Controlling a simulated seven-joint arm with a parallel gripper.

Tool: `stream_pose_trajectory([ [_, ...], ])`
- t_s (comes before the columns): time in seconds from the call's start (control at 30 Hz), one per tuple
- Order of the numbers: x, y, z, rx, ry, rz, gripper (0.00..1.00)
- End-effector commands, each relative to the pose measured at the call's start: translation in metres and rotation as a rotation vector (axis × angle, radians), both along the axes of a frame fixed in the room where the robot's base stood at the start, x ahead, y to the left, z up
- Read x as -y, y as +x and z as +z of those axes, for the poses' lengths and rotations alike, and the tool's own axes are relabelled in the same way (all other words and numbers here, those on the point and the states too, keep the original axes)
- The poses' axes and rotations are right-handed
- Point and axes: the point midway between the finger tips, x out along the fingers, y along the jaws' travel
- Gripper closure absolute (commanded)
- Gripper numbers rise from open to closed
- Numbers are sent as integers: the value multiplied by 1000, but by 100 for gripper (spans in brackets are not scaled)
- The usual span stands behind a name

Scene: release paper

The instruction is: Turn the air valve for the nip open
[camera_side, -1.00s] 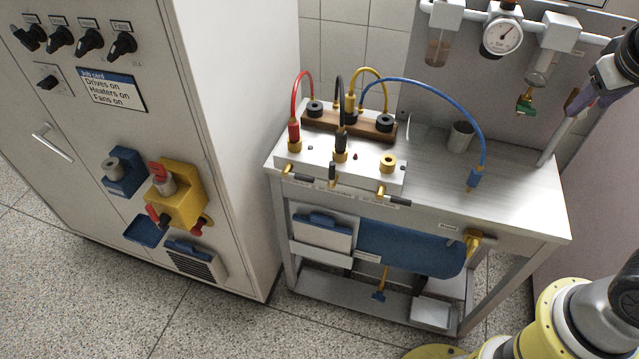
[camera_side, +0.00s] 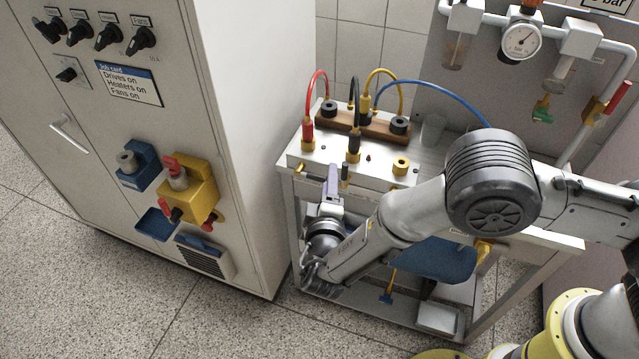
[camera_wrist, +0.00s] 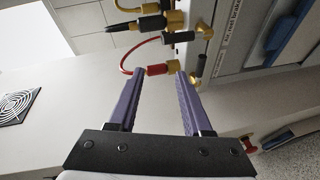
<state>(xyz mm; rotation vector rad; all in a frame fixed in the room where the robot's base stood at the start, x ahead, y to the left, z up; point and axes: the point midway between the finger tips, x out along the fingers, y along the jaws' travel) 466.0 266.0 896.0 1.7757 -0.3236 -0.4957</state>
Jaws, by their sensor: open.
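Small brass air valves with black handles line the front of the white block (camera_side: 378,172). One brass valve (camera_side: 299,168) shows left of my gripper, and a dark handle (camera_side: 345,173) shows just right of it. In the wrist view, a brass valve with a dark handle (camera_wrist: 198,66) is close to the right fingertip, and another dark handle (camera_wrist: 178,38) is beyond. I cannot read which label names the nip. My gripper (camera_side: 332,172) has purple fingers, points up at the block's front and is open; it also shows in the wrist view (camera_wrist: 160,75). Nothing is clearly held.
A red hose plug (camera_side: 307,132), black and yellow hoses rise from the block. The blue hose (camera_side: 435,88) arches behind my arm. A red-handled valve (camera_side: 617,98) is on the pipe at upper right. The cabinet (camera_side: 262,120) stands left, with free floor before it.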

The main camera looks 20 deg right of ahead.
Motion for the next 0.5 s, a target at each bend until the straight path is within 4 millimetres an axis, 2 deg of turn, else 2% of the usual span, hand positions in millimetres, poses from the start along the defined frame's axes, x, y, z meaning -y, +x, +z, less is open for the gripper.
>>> stream_pose_trajectory([
  [0.03, -13, -14, -26, -28, -41, 42, 50],
  [0.1, -23, -30, -49, -55, -80, 79, 50],
  [0.17, -30, -41, -61, -69, -104, 106, 50],
  [0.3, -39, -47, -66, -74, -112, 130, 50],
  [0.5, -29, -26, -70, -75, -111, 126, 50],
])
